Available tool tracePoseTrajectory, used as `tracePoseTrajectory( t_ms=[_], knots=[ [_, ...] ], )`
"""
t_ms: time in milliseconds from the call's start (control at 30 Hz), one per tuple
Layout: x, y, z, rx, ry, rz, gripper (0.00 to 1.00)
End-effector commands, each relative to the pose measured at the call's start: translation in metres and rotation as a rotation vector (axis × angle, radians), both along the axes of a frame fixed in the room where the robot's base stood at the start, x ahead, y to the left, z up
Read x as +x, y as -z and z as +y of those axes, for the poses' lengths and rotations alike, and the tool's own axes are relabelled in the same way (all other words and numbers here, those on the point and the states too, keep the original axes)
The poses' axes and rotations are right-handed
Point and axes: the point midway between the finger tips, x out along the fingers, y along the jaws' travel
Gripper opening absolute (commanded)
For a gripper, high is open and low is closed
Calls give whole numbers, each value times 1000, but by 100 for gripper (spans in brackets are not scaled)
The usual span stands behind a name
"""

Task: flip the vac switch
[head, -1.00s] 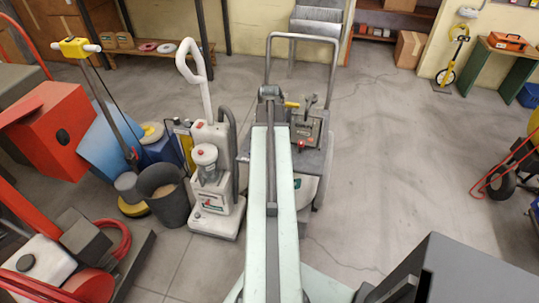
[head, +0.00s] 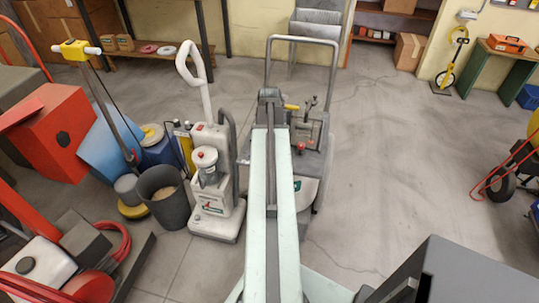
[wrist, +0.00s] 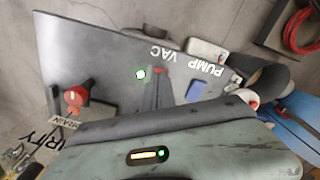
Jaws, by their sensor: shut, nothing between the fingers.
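The machine's grey control panel (wrist: 105,55) fills the upper middle of the wrist view. White lettering, VAC (wrist: 157,52) and PUMP (wrist: 205,66), runs near its edge, with a lit green lamp (wrist: 141,74) close to VAC. My gripper (wrist: 160,78) is shut and empty, its narrow dark fingers over the panel beside the lamp. I cannot tell whether they touch it. The VAC switch is not clearly visible; the fingers may cover it. In the head view the machine (head: 310,150) stands behind my arm, which hides part of its panel.
A red knob (wrist: 75,97) stands on the panel's left side, near a DRAIN label. In the head view a white upright cleaner (head: 213,180) and a dark bucket (head: 165,195) stand left of the machine. The floor (head: 400,170) to the right is mostly clear.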

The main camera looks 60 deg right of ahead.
Motion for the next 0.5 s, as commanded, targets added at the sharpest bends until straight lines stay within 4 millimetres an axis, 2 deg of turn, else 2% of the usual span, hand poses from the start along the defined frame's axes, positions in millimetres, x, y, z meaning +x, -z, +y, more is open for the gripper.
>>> tracePoseTrajectory(
  t_ms=[33,500],
  knots=[
    [0,-11,0,0,0,0,0],
    [0,-54,0,0,0,0,0]
  ],
)
